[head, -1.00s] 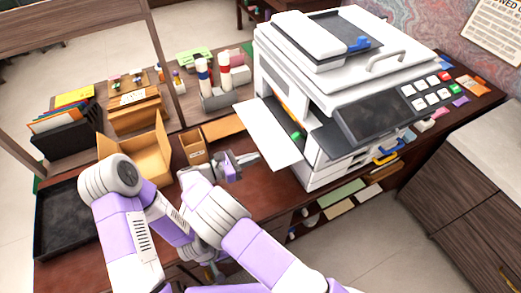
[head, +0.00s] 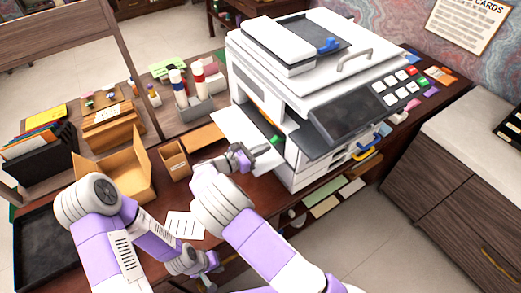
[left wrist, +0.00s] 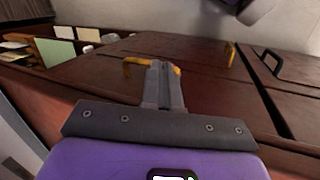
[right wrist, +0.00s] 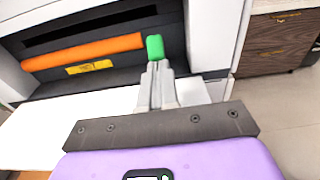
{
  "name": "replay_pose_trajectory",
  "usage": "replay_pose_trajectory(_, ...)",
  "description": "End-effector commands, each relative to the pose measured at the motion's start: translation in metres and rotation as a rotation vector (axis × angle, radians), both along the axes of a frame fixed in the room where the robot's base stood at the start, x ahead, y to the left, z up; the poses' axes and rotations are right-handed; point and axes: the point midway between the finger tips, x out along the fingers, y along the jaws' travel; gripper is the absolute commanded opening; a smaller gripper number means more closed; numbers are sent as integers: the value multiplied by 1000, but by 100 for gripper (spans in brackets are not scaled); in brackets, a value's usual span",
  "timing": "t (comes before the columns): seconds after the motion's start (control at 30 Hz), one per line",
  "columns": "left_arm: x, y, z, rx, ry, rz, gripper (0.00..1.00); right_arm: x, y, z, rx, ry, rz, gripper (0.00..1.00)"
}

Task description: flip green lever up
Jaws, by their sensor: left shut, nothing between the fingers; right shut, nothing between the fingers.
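The green lever (head: 275,139) is a small green piece inside the open side of the white printer (head: 262,88). In the right wrist view the green lever (right wrist: 155,47) stands at the right end of an orange roller, straight ahead of my fingertips. My right gripper (head: 264,149) is shut and empty, over the printer's open white flap (head: 238,138). In the right wrist view its tips (right wrist: 158,66) overlap the lever's lower end; I cannot tell if they touch. My left gripper (head: 214,262) is shut and empty, low by the desk's front; its tips (left wrist: 162,66) face the wooden drawer fronts.
The orange roller (right wrist: 85,52) and a yellow label (right wrist: 89,67) lie left of the lever. A white printer wall (right wrist: 212,35) stands close on its right. An open cardboard box (head: 125,172), a small box (head: 174,160) and a paper sheet (head: 184,225) are on the desk.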

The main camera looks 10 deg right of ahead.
Motion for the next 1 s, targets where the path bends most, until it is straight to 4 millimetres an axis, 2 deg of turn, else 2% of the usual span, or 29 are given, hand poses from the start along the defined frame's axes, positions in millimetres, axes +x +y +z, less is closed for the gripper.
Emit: replay_pose_trajectory(1.0, 0, 0, 30, 0, 0, 0, 0, 2, -5, 16, 141, 58, -2, 0)
